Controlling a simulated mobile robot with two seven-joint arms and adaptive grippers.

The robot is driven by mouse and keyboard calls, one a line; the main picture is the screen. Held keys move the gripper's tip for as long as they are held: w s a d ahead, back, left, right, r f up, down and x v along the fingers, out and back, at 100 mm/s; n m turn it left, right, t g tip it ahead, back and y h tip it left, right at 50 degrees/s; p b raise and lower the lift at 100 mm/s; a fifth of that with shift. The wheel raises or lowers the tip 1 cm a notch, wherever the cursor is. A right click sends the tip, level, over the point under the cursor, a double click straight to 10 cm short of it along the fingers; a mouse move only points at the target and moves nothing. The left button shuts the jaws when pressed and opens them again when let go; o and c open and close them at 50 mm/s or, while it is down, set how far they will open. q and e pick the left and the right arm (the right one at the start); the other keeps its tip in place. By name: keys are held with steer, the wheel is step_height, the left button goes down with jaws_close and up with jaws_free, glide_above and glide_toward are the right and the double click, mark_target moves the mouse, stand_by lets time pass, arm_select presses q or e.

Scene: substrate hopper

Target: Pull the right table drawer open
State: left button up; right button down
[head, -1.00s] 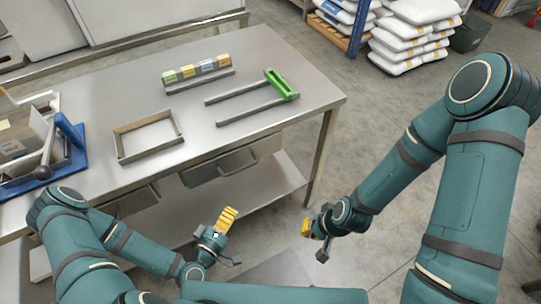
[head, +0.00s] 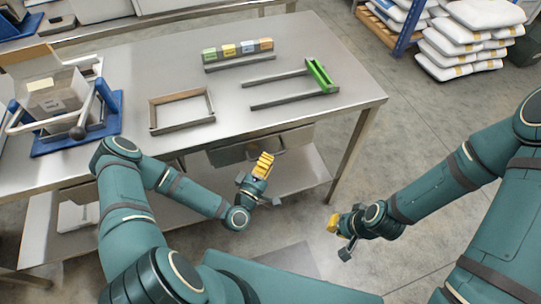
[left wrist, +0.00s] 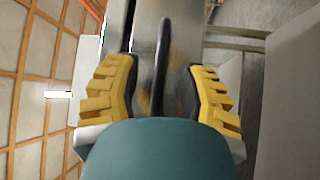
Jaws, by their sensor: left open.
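The right table drawer (head: 231,156) hangs under the front edge of the steel table, its grey front looking flush and shut. In the head view its bar handle is partly hidden by my left gripper (head: 263,167), which is just in front of the drawer. In the left wrist view, a dark upright bar that looks like the handle (left wrist: 164,60) stands between the yellow fingers of my left gripper (left wrist: 163,92). The fingers are apart, with gaps visible beside the bar. My right gripper (head: 336,224) hangs away from the table, over the floor; its finger gap is unclear.
On the steel table (head: 330,115) are a grey frame (head: 181,127), a green-ended fork-like rack (head: 320,76), several coloured blocks (head: 238,50) and a blue-based device (head: 75,137). A lower shelf (head: 300,175) lies under the drawer.

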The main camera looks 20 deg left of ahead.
arm_select(q)
steer(key=shift+x, duration=1.2)
steer(key=shift+c, duration=0.4)
jaws_close()
